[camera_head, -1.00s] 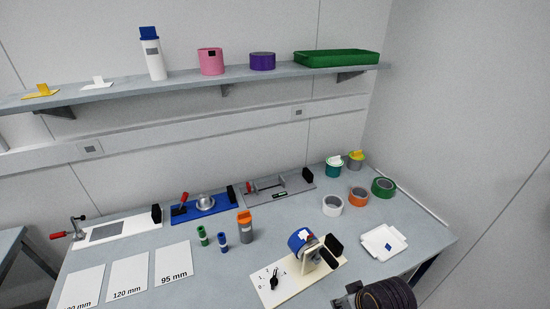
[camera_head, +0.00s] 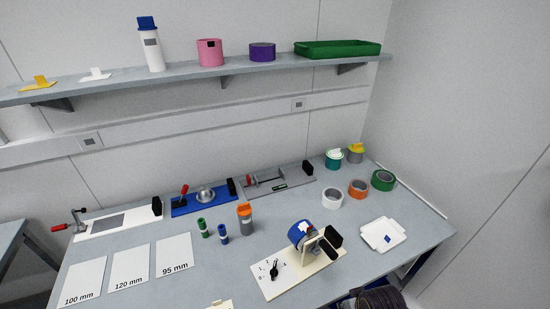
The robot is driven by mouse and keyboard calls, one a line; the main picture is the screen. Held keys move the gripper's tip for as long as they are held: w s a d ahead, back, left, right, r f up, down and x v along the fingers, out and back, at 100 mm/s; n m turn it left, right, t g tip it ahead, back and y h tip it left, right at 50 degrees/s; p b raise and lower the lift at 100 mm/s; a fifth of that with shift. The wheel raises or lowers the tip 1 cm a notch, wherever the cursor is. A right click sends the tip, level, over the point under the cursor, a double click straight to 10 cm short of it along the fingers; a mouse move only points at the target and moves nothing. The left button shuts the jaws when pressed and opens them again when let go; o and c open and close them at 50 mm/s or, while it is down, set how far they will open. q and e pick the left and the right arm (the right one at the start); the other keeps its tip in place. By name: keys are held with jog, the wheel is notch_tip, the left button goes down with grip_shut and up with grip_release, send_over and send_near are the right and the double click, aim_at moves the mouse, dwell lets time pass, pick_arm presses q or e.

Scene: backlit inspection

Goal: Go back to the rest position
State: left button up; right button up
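A dark ribbed part of my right arm (camera_head: 378,299) shows at the bottom edge, right of centre, in front of the table. The fingers of my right gripper do not show. My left arm and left gripper are out of view. The grey table (camera_head: 290,210) has no gripper over it. A cream board (camera_head: 268,287) with a black pointer knob and a blue roll (camera_head: 301,234) on its stand is at the front centre. Nothing visible is held.
White cards (camera_head: 173,258), a blue fixture (camera_head: 188,207), a grey fixture (camera_head: 262,190) and an orange-capped bottle (camera_head: 245,218) stand on the table. Several tape rolls and a white tray (camera_head: 372,240) are at the right. A shelf (camera_head: 200,77) runs along the wall. A cream edge (camera_head: 220,304) shows at the bottom.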

jog(key=s+f+g+b, duration=0.1)
jog(key=s+f, duration=0.2)
jog(key=f, duration=1.2)
jog(key=s+f, duration=0.2)
jog(key=f, duration=1.3)
jog(key=s+d+f, duration=0.2)
jog(key=s+f, duration=0.7)
jog(key=s, duration=0.1)
jog(key=s+d+f+g+b, duration=0.1)
jog(key=s+d+f, duration=0.1)
jog(key=s+f, duration=0.7)
jog(key=shift+s+d+f, duration=0.15)
jog(key=shift+s+f, duration=0.2)
jog(key=shift+s, duration=0.8)
